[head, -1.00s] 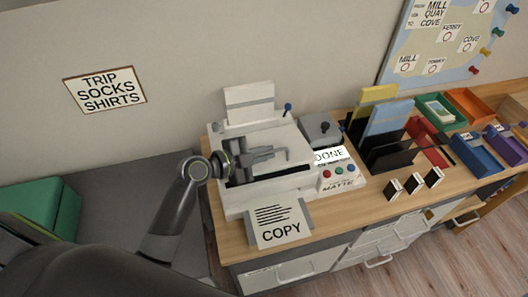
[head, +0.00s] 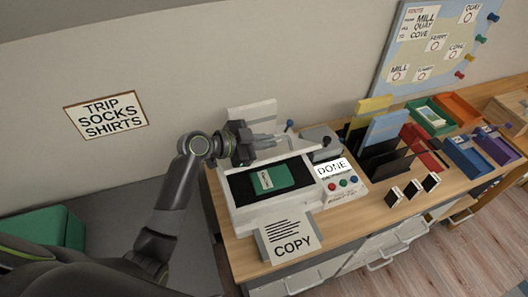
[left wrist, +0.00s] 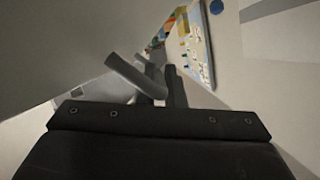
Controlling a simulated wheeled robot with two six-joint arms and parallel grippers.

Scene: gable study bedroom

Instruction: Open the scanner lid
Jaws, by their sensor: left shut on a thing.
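The white scanner (head: 240,218) stands on the wooden desk top. Its pale lid (head: 292,149) is tilted up at the back, and the dark glass (head: 298,176) shows below it. A green booklet with a white label (head: 264,180) lies on the glass. My left gripper (head: 264,141) is at the raised lid's edge, shut on the grey lid handle (head: 284,137). In the left wrist view the handle (left wrist: 132,73) crosses at the fingers (left wrist: 166,88), and a broad pale surface fills the left side. My right gripper is not in view.
A sheet marked COPY (head: 291,241) sticks out at the scanner's front. A panel with coloured buttons and a DONE display (head: 332,168) is on its right. Dark upright holders (head: 385,155) and coloured trays (head: 463,153) stand further right. The wall is close behind.

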